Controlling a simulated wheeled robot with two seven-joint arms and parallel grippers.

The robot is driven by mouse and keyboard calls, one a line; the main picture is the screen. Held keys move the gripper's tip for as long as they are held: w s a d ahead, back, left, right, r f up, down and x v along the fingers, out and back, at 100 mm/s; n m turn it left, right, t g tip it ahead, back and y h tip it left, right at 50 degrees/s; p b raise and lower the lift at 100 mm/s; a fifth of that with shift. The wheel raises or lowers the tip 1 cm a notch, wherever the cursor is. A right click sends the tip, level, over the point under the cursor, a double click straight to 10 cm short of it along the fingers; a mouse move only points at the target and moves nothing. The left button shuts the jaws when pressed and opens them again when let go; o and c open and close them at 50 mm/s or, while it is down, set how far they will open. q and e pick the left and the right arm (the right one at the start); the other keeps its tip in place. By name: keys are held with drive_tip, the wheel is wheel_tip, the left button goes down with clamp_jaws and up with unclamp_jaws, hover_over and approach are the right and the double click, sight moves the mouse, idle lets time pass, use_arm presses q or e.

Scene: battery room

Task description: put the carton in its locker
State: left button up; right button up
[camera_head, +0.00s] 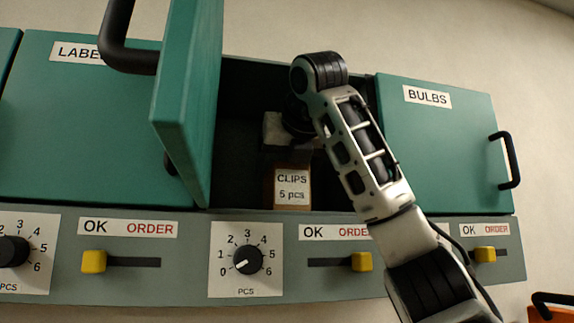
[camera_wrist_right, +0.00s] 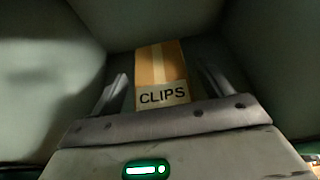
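The carton (camera_head: 292,188) is brown with a white label reading "CLIPS 5 pcs". It stands inside the open middle locker (camera_head: 240,110), near its front edge. The right wrist view shows the carton (camera_wrist_right: 160,68) too, with tape along its top and its CLIPS label. My right gripper (camera_head: 292,158) reaches into this locker, above and behind the label face. In the right wrist view its fingers stand on either side of the carton with gaps, so it looks open. The locker's teal door (camera_head: 190,105) stands open at the left. My left gripper is not in view.
Closed lockers stand on both sides, LABELS (camera_head: 75,130) at left and BULBS (camera_head: 435,150) at right. Below runs a grey panel with dials and yellow sliders. The dial (camera_head: 247,261) under the open locker points near 0; its slider (camera_head: 361,262) is at the ORDER side.

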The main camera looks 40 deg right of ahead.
drive_tip(key=shift+r, duration=0.1)
drive_tip(key=shift+s+r, duration=0.1)
use_arm(q)
drive_tip(key=b, duration=0.1)
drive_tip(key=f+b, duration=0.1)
drive_tip(key=b, duration=0.1)
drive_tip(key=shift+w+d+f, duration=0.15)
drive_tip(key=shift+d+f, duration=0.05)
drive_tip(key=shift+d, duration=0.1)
use_arm(e)
drive_tip(key=v, duration=1.2)
